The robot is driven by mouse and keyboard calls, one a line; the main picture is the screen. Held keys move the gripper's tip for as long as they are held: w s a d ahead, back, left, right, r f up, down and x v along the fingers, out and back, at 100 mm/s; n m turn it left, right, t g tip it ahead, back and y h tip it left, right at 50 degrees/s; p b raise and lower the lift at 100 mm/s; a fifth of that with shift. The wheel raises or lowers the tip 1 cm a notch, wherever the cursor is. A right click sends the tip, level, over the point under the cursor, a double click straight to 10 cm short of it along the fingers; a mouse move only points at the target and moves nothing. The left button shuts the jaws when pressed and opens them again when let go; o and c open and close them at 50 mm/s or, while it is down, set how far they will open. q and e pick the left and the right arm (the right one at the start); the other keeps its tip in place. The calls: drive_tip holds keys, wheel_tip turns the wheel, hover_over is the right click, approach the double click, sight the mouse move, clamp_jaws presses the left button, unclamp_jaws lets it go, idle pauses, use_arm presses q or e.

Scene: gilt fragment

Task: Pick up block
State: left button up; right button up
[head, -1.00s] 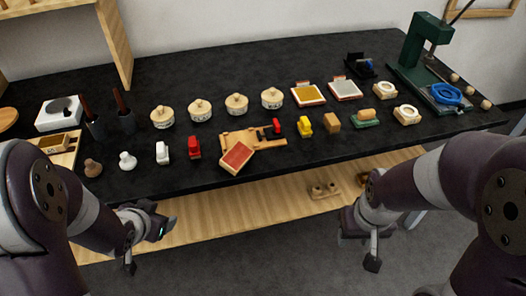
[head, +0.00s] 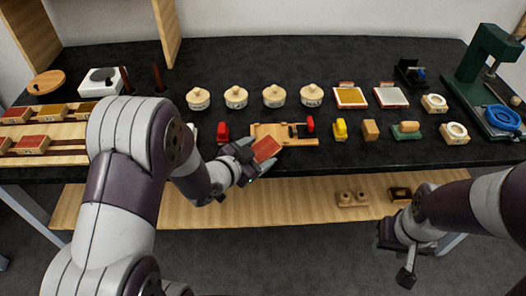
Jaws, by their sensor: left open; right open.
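A red-topped wooden block (head: 267,148) lies at an angle at the front edge of the black table, against a wooden holder (head: 297,139). My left gripper (head: 251,158) is open at the block's left side, and its fingers hide part of the block. I cannot tell whether they touch it. A plain wooden block (head: 370,130) stands further right on the table. My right gripper (head: 394,255) is open and empty, low in front of the table at the right.
A red item (head: 223,131) stands just left of my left gripper and a yellow one (head: 340,129) right of the holder. Lidded pots (head: 236,97) line the row behind. A wooden tray (head: 70,131) is at left, a green press (head: 486,62) at right.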

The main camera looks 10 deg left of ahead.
use_arm(q)
drive_tip(key=shift+x, duration=0.9)
drive_tip(key=shift+s+r, duration=0.1)
drive_tip(key=shift+s, duration=0.05)
drive_tip(key=shift+c, duration=0.6)
drive_tip(key=c, duration=0.7)
drive_tip(key=shift+r, duration=0.1)
drive_tip(key=shift+c, duration=0.2)
